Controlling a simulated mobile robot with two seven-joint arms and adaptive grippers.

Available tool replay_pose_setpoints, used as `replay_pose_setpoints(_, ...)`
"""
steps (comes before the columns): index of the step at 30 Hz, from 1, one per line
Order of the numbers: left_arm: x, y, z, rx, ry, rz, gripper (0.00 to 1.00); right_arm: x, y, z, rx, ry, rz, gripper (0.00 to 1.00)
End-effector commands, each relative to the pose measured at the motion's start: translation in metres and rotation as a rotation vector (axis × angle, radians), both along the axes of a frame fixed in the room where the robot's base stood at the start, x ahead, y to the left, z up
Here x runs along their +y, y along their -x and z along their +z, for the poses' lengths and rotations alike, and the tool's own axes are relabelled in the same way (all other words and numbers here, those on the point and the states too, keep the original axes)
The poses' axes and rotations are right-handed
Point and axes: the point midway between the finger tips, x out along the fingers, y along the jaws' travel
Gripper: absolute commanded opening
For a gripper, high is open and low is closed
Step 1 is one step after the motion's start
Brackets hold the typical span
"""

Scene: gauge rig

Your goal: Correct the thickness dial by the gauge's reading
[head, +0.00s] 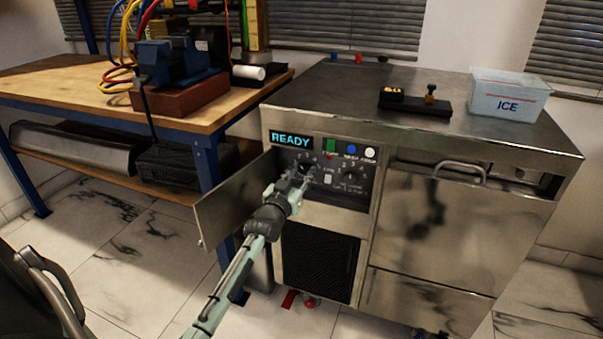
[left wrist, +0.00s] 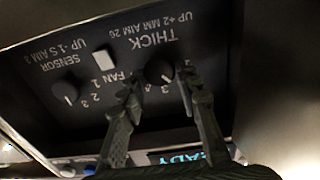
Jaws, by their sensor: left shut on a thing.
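The thickness dial, a dark round knob marked THICK (left wrist: 158,72), sits on the machine's black control panel (left wrist: 120,45), which appears upside down in the left wrist view. Numbers ring it, and lettering beside it reads "UP +2 MM AIM 20". My left gripper (head: 298,182) reaches the panel in the head view. In the left wrist view its fingers (left wrist: 160,82) stand on either side of the dial, shut on it. The dial's exact setting is hard to read. A black gauge block with brass-coloured parts (head: 415,102) lies on the machine top; its reading is too small to tell. My right gripper is out of view.
The sensor dial (left wrist: 65,92) and a white fan switch (left wrist: 103,60) are beside the thickness dial. A lit READY display (head: 291,140) is above the panel. An open metal door (head: 232,200) hangs left of my arm. An ICE bin (head: 508,97) stands on top.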

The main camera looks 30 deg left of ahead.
Motion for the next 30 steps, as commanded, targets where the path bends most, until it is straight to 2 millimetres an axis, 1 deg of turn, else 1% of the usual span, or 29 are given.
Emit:
replay_pose_setpoints(9, 0.0, 0.0, 0.0, -0.006, 0.027, 0.0, 0.03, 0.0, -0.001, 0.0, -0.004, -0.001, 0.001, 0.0)
replay_pose_setpoints(14, 0.0, 0.0, 0.001, -0.021, 0.094, 0.0, 0.03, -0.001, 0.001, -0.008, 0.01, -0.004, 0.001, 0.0)
replay_pose_setpoints(17, 0.001, 0.0, 0.001, -0.038, 0.161, 0.0, 0.03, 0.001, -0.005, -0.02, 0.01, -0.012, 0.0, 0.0)
replay_pose_setpoints(21, 0.001, 0.0, 0.001, -0.063, 0.269, 0.0, 0.03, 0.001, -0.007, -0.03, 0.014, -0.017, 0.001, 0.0)
replay_pose_setpoints(30, 0.002, 0.001, 0.0, -0.118, 0.497, 0.001, 0.03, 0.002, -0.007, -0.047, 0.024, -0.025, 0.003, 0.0)
